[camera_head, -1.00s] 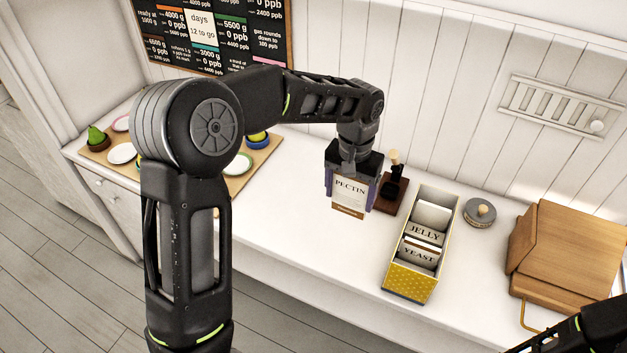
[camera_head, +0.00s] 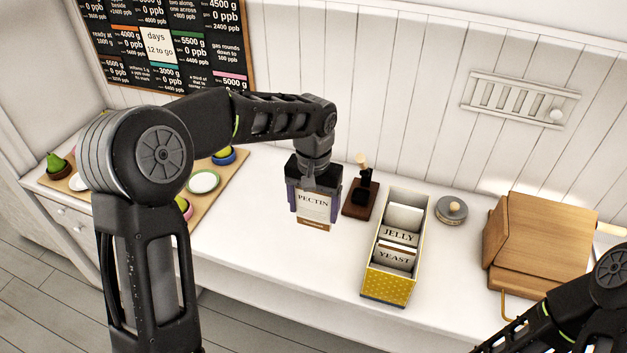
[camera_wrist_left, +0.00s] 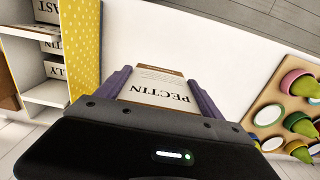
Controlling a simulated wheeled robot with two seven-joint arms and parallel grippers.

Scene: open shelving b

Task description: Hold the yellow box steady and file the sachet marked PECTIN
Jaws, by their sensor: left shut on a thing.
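The PECTIN sachet (camera_head: 314,208) is a white packet with a brown lower band. My left gripper (camera_head: 313,207) is shut on it and holds it upright, to the left of the yellow box. The sachet also shows in the left wrist view (camera_wrist_left: 158,88), between the two purple fingers. The yellow box (camera_head: 388,285) stands on the white counter with its top open. Dividers marked JELLY and YEAST show inside it, with white cards. My right arm shows at the lower right, but its gripper is out of view.
A dark stamp on a wooden base (camera_head: 360,197) stands between the sachet and the box. A grey round lidded tin (camera_head: 451,210) and a wooden case (camera_head: 540,248) stand to the right. A board with small bowls (camera_head: 232,180) lies at the left.

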